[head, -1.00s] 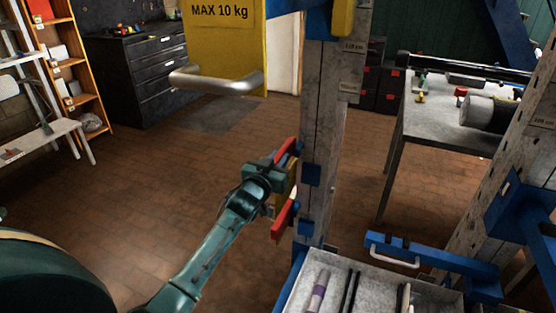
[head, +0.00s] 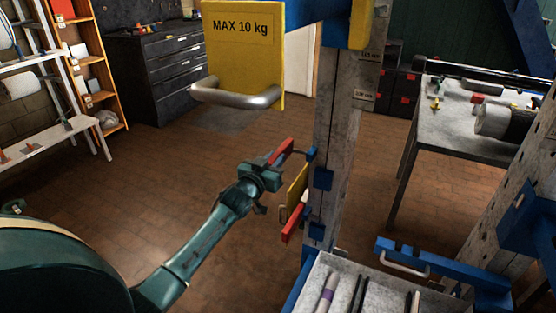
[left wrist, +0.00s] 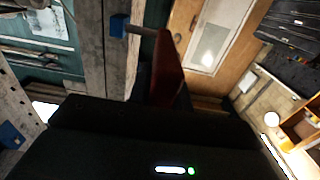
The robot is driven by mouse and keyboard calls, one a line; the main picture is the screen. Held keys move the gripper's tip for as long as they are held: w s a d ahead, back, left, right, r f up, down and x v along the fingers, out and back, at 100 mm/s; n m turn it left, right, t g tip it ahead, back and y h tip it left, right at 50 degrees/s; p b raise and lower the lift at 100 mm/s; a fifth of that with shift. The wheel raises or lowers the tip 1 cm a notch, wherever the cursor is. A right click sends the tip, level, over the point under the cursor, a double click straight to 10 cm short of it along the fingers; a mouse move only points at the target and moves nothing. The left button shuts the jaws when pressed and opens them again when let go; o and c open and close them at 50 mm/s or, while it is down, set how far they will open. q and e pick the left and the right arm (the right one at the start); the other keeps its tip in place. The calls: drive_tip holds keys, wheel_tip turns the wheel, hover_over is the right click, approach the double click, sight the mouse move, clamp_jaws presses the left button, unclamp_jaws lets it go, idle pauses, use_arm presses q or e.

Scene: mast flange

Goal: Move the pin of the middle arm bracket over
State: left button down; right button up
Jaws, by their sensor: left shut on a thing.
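My left gripper (head: 262,178) is shut on a red grip (head: 281,152) beside the grey mast (head: 340,130). In the left wrist view the red grip (left wrist: 168,68) has a short dark rod (left wrist: 140,31) reaching toward a small blue block (left wrist: 118,27) on the mast. I cannot tell how deep the rod sits. Below, a small yellow plate (head: 297,188) and a second red piece (head: 292,224) are beside the mast, near another blue block (head: 317,231). My fingertips are largely hidden by the wrist in the head view. My right gripper is not in view.
A yellow "MAX 10 kg" plate (head: 243,55) with a metal handle (head: 236,95) hangs above my left gripper. A grey tray (head: 345,285) with rods and a blue bar with a handle (head: 430,262) are at lower right. The floor left of the mast is clear.

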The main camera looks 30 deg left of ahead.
use_arm(q)
drive_tip(key=c, duration=1.3)
unclamp_jaws()
drive_tip(key=shift+a, duration=0.3)
drive_tip(key=shift+s+d, duration=0.1)
drive_tip(key=shift+s, duration=0.05)
drive_tip(key=s, duration=1.3)
drive_tip(key=shift+d+p, duration=0.3)
drive_tip(key=shift+d, duration=0.05)
